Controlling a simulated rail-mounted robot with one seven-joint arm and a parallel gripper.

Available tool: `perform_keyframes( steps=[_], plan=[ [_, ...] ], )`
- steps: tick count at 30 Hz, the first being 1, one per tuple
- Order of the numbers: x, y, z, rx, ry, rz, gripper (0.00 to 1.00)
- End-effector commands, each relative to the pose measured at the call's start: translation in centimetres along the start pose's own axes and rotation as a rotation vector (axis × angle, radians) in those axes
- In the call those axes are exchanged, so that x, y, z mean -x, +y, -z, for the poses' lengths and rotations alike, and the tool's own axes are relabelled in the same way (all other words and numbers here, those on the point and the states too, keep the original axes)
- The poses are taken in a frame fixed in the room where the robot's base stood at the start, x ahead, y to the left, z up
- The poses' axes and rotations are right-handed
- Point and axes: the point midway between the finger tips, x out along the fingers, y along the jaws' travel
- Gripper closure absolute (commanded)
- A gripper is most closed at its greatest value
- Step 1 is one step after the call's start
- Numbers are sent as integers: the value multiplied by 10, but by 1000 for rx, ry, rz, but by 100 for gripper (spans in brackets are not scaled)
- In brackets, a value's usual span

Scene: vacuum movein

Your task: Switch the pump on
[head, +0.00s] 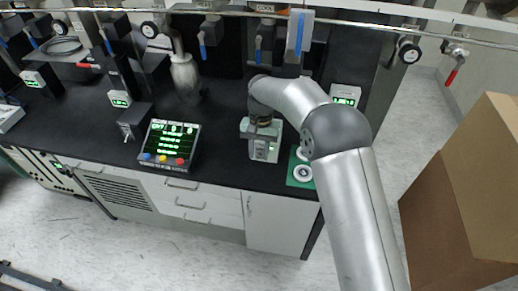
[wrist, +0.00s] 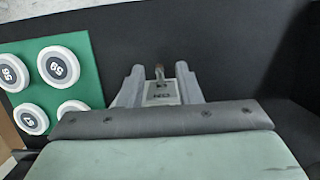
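A small grey switch box (head: 262,150) stands on the black bench top, directly below my gripper (head: 264,124) in the head view. In the wrist view my gripper (wrist: 159,80) is open, with one finger on each side. Between the fingers show a pale switch plate (wrist: 160,94), with lettering that looks like an upside-down "ON", and a small toggle lever (wrist: 160,73). I see space on both sides of the lever. Whether the fingertips touch the box is not clear. The pump itself cannot be identified with certainty.
A green mat with white numbered discs (wrist: 59,66) lies beside the box. A control panel with green readouts (head: 170,143) and another lever box (head: 133,120) stand to the left. Pipes and valves with blue handles (head: 299,34) run above. A cardboard box (head: 440,210) is at right.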

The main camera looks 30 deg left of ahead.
Motion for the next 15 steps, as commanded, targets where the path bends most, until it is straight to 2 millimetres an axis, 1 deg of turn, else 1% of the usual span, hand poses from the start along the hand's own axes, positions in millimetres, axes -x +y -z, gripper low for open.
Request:
perform_keyframes(
  steps=[2,5,8,15],
  plan=[
    [2,0,0,0,2,1,69],
    [12,0,1,0,4,2,69],
    [29,0,2,0,6,3,69],
    [82,0,1,0,5,2,69]
  ],
)
